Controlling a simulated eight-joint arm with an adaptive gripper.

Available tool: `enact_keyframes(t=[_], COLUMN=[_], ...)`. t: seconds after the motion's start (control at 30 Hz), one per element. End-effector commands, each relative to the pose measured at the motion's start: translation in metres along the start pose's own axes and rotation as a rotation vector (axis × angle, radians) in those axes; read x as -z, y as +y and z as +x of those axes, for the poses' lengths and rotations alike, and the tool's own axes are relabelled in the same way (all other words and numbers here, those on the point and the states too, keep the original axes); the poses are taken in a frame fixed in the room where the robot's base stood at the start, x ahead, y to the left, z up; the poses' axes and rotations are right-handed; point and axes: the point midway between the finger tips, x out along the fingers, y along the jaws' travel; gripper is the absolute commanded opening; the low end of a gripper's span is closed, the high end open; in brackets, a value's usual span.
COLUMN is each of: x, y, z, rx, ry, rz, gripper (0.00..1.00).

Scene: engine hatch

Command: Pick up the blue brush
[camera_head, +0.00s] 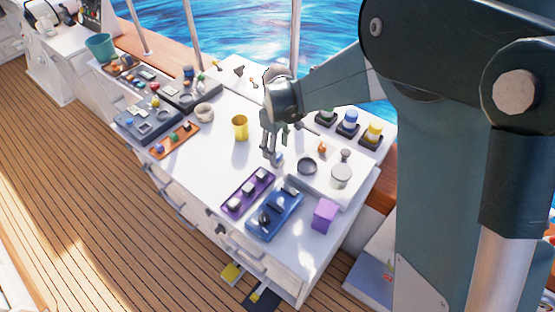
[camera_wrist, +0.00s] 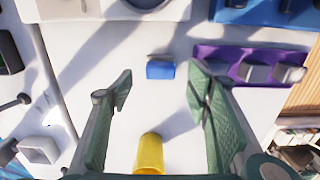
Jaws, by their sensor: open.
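A small blue block-like item with a thin dark strip along one edge, which looks like the blue brush (camera_wrist: 160,70), lies on the white counter. In the wrist view it sits at upper centre, beyond and between my fingertips, with no finger touching it. My gripper (camera_wrist: 160,90) is open and empty, its two green fingers spread to either side. In the head view my gripper (camera_head: 270,153) points down over the middle of the counter. The brush is mostly hidden by the fingers there, so its details are unclear.
A yellow cup (camera_head: 240,128) stands left of my gripper; in the wrist view it shows between the finger bases (camera_wrist: 150,155). A purple tray (camera_head: 237,204), a blue tray (camera_head: 262,233) and a purple box (camera_head: 325,214) are in front. A raised white panel with round pans (camera_head: 341,176) is right.

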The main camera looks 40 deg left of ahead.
Motion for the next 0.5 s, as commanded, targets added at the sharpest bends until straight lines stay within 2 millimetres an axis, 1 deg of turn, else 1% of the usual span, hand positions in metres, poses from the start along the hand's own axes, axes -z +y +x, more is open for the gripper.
enact_keyframes(t=[0.17,0.5], x=[0.000,-0.002], y=[0.000,0.000], z=[0.010,0.046], rx=[0.000,0.000], ry=[0.000,0.000], rz=[0.000,0.000], gripper=[0.49,0.49])
